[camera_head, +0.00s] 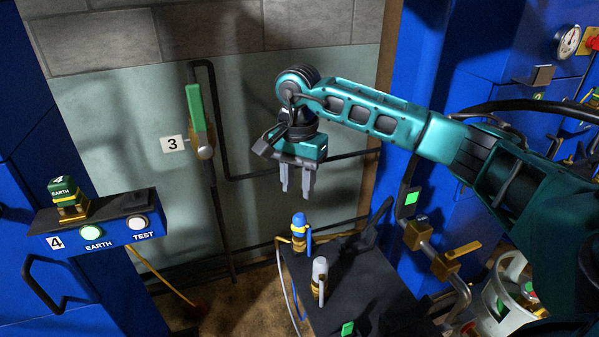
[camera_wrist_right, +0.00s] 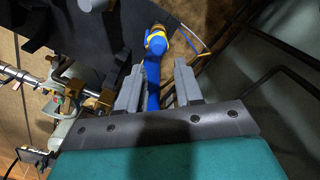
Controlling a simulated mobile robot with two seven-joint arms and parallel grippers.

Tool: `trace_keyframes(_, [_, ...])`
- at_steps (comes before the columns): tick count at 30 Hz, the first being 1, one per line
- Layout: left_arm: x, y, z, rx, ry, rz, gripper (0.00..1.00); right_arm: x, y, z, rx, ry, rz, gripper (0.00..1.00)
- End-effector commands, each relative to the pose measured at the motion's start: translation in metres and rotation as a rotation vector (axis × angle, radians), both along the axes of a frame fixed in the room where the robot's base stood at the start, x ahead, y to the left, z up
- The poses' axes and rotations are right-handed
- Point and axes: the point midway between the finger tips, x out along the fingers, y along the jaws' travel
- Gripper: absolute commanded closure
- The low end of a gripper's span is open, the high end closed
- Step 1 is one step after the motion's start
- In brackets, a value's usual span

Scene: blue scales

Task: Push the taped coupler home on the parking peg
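The taped coupler (camera_head: 300,230), blue with a yellow band, stands roughly upright at the back edge of a dark shelf (camera_head: 350,262). It also shows in the right wrist view (camera_wrist_right: 157,42), beyond the fingertips, with a blue hose or strap running from it. The parking peg cannot be made out beneath the coupler, so how far it is seated cannot be told. My right gripper (camera_head: 296,195) points down above the coupler, apart from it. Its two grey fingers (camera_wrist_right: 158,72) are spread with nothing held between them. My left gripper is not in view.
A grey-white capped fitting (camera_head: 320,270) stands on the shelf in front of the coupler. A blue box marked 4 (camera_head: 105,230) juts out at left. Black pipes run along the back wall.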

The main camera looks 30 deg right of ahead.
Motion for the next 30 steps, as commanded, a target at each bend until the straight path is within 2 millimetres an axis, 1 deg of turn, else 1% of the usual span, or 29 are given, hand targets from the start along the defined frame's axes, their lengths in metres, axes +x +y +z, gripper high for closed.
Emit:
trace_keyframes(1, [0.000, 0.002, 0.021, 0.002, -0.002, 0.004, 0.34, 0.000, 0.001, 0.012, 0.002, 0.005, -0.058, 0.70])
trace_keyframes(3, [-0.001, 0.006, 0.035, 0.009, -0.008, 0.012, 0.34, 0.000, 0.001, 0.013, 0.002, 0.006, -0.156, 0.76])
trace_keyframes(10, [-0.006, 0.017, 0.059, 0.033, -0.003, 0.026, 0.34, -0.001, 0.000, 0.010, -0.001, 0.005, -0.439, 0.98])
trace_keyframes(12, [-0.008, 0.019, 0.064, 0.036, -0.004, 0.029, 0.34, -0.002, 0.000, 0.008, -0.001, 0.006, -0.501, 1.00])
trace_keyframes(16, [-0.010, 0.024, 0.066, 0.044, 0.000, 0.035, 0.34, -0.003, -0.001, 0.005, -0.003, 0.003, -0.574, 1.00])
trace_keyframes(20, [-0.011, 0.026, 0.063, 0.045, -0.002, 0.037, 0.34, -0.003, -0.001, -0.001, -0.003, 0.001, -0.599, 1.00])
trace_keyframes(26, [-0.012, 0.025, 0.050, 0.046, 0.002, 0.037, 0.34, -0.003, -0.001, -0.018, -0.003, 0.002, -0.599, 1.00])
trace_keyframes(30, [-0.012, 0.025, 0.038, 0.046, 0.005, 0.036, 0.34, -0.003, -0.001, -0.035, -0.004, 0.003, -0.599, 1.00])
